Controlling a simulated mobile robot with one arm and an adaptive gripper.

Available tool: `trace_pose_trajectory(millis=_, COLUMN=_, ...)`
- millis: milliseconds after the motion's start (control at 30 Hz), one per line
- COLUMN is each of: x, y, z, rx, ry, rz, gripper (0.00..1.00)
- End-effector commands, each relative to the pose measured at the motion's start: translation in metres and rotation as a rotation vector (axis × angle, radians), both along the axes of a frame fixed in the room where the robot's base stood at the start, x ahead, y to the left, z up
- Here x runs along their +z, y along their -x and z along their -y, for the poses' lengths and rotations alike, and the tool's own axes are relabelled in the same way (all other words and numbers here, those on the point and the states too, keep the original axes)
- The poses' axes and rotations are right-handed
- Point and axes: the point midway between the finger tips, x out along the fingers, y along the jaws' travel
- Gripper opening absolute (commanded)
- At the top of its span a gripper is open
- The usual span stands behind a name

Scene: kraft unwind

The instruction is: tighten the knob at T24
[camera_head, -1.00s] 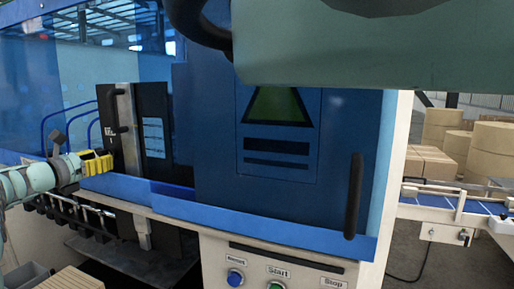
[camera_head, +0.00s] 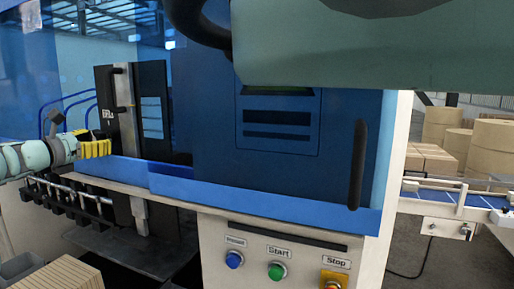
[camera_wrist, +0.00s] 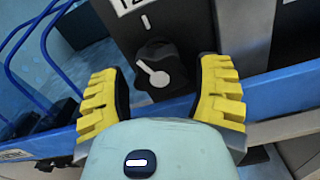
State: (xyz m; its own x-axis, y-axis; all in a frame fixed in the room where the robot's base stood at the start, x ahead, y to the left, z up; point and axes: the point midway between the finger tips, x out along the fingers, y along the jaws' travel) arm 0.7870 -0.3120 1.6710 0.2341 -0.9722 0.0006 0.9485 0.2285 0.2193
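A black knob (camera_wrist: 158,68) with a white pointer shows in the wrist view on a dark panel, below a white label (camera_wrist: 130,5) that is cut off and cannot be fully read. My gripper (camera_wrist: 165,95) has its yellow fingers spread wide, one on each side of the knob in the picture. A gap shows between each finger and the knob, and nothing is held. In the head view my gripper (camera_head: 95,147) is at the left, beside the black panel (camera_head: 153,110). The knob cannot be made out in the head view.
A blue machine door with a black handle (camera_head: 357,165) fills the middle. Below it are a blue button (camera_head: 234,259), a green Start button (camera_head: 277,270) and a Stop button (camera_head: 333,281). Blue hoses (camera_wrist: 48,40) run at the left of the wrist view. A blue ledge (camera_wrist: 270,92) lies below the knob.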

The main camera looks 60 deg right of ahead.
Motion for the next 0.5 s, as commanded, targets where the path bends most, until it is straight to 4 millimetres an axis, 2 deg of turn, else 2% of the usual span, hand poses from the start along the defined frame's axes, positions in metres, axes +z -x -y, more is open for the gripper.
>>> trace_pose_trajectory(millis=33, x=-0.0001, y=0.0003, z=0.0004, rx=-0.001, ry=0.000, rz=0.000, gripper=0.71)
trace_pose_trajectory(millis=167, x=-0.0003, y=0.0005, z=0.0006, rx=-0.002, ry=0.000, rz=-0.001, gripper=0.84)
trace_pose_trajectory(millis=500, x=0.0000, y=0.0006, z=-0.0003, rx=-0.002, ry=-0.001, rz=0.000, gripper=0.84)
